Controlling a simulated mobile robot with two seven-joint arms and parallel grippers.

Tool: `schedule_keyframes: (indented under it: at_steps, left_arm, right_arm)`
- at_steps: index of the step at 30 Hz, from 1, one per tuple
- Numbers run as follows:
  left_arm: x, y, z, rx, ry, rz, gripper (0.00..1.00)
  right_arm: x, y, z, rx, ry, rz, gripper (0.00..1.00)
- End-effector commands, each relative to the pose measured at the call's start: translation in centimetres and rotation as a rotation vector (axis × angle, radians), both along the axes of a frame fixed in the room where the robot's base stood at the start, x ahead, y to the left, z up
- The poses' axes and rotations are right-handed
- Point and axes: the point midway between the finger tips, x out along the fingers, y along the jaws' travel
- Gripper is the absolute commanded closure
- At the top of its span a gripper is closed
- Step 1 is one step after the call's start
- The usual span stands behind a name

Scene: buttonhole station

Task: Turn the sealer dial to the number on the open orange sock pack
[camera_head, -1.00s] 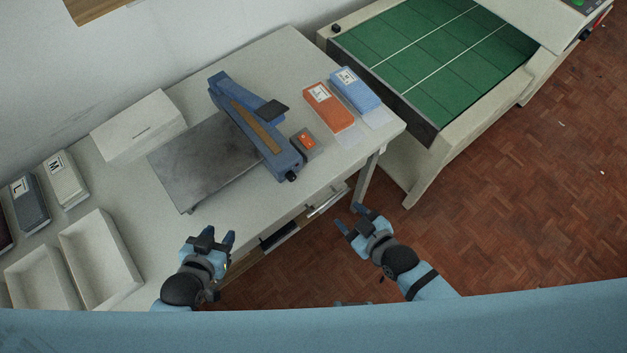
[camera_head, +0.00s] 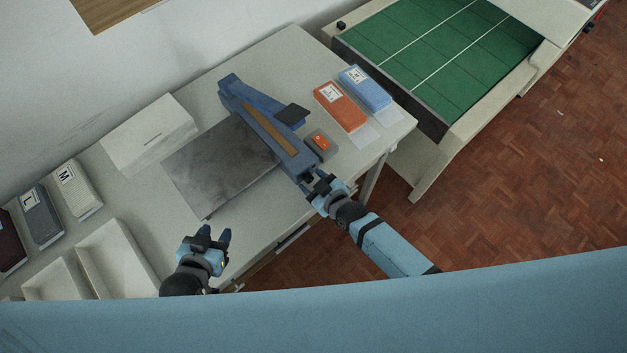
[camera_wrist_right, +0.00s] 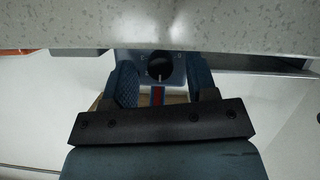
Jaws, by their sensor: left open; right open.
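The blue sealer (camera_head: 262,125) stands on the table, its front end pointing at my right gripper (camera_head: 320,184). The sealer's dark round dial (camera_wrist_right: 159,68) shows in the right wrist view with a pale pointer mark pointing down; the scale marks are too small to read. My right gripper's open fingers are either side of the dial in that view; I cannot tell whether they touch it. The orange sock pack (camera_head: 340,107) lies behind and right of the sealer, its clear flap toward the front; its label is unreadable. My left gripper (camera_head: 214,238) is open and empty at the table's front edge.
A blue pack (camera_head: 366,90) lies beside the orange one. A small grey box with an orange top (camera_head: 321,143) sits right of the sealer. A grey plate (camera_head: 215,165), white box (camera_head: 150,135) and trays (camera_head: 118,262) are left. A green conveyor (camera_head: 440,55) stands behind right.

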Motion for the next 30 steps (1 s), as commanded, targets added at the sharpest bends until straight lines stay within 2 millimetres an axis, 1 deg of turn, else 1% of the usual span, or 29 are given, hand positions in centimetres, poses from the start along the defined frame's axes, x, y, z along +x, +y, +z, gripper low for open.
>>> schedule_keyframes:
  at_steps: [4,5,6,8,9,10,11,20,26,30]
  left_arm:
    - [0.1,0.0,0.1,0.001,-0.002,0.0,0.57]
    - [0.2,0.0,0.1,0.001,-0.003,0.0,0.57]
    - [0.2,0.1,0.1,0.002,-0.005,-0.001,0.57]
    - [0.3,0.1,0.2,0.002,-0.007,-0.001,0.57]
    - [0.4,0.1,0.2,0.003,-0.008,-0.002,0.57]
    - [0.5,0.2,0.2,0.004,-0.009,-0.002,0.57]
    - [0.5,0.2,0.2,0.004,-0.01,-0.002,0.57]
    - [0.6,0.3,-0.1,0.006,-0.011,-0.003,0.57]
    - [0.3,0.2,-1.0,0.005,-0.005,-0.004,0.57]
    - [0.1,0.0,-2.1,0.002,-0.001,-0.006,0.57]
  right_arm:
    - [0.0,0.0,0.0,0.0,0.0,0.0,0.47]
    - [0.0,0.0,0.0,0.0,0.0,0.0,0.54]
    - [0.0,0.0,0.0,0.0,0.0,0.0,0.63]
    - [0.0,0.0,0.0,0.0,0.0,0.0,0.77]
    - [0.0,0.0,0.0,0.0,0.0,0.0,0.86]
    - [0.0,0.0,0.0,0.0,0.0,0.0,0.93]
    - [0.0,0.0,0.0,0.0,0.0,0.0,0.97]
    - [0.1,-0.1,-0.1,0.025,0.019,0.001,0.97]
    - [0.1,-0.2,-0.2,0.109,0.081,0.002,0.96]
    - [0.2,-0.3,-0.3,0.194,0.14,0.003,0.96]
